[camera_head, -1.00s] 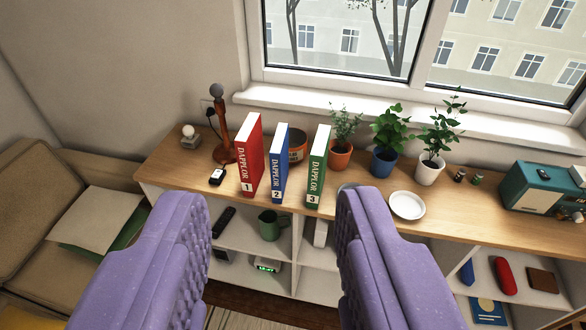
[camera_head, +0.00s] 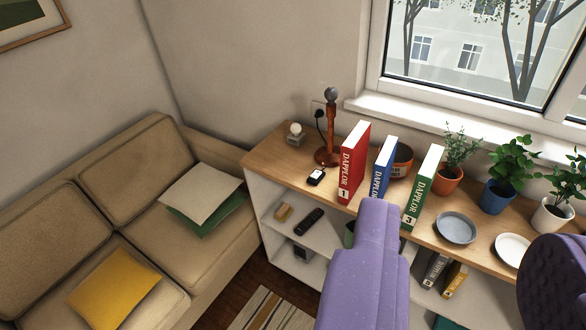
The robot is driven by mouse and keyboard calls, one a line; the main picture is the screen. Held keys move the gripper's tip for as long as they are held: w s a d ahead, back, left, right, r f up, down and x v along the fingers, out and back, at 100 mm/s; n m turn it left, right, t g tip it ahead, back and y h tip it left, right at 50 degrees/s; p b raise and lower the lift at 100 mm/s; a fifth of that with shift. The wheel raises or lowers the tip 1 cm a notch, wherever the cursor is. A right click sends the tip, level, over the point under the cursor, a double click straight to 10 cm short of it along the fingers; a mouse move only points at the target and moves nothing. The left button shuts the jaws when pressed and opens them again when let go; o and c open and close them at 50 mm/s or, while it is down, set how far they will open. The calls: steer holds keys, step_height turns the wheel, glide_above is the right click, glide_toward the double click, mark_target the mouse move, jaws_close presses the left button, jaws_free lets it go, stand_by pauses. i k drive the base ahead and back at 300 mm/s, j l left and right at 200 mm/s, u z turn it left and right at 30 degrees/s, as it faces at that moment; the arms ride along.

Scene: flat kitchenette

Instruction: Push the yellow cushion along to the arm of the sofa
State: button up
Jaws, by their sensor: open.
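The yellow cushion (camera_head: 114,289) lies on the near seat of the beige sofa (camera_head: 215,258), at the lower left. A cream cushion (camera_head: 200,190) and a green cushion (camera_head: 213,218) lie overlapped on the far seat.
The wooden shelf unit (camera_head: 275,160) carries a red book (camera_head: 352,165), a blue book, a green book, a lamp (camera_head: 330,130), plates and potted plants close to my fingers. A striped rug (camera_head: 265,312) lies on the floor between sofa and shelf.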

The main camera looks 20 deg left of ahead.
mark_target(108, 295)
steer(key=u, duration=2)
steer(key=i+l+u, duration=0.1)
steer(key=i+l, duration=0.15)
steer(key=i+l+u, duration=0.1)
steer(key=i+l, duration=0.2)
steer(key=i+l+u, duration=0.15)
steer(key=i+l, duration=0.15)
steer(key=i+l+u, duration=0.1)
steer(key=l, duration=0.3)
steer(key=i+l+u, duration=0.1)
steer(key=i+l, duration=0.25)
steer(key=i+l+u, duration=0.1)
steer(key=i+l, duration=0.15)
steer(key=l, duration=0.15)
steer(key=i+l+u, duration=0.1)
steer(key=l, duration=0.3)
steer(key=i+l+u, duration=0.15)
steer(key=i+l, duration=0.15)
steer(key=l, duration=0.1)
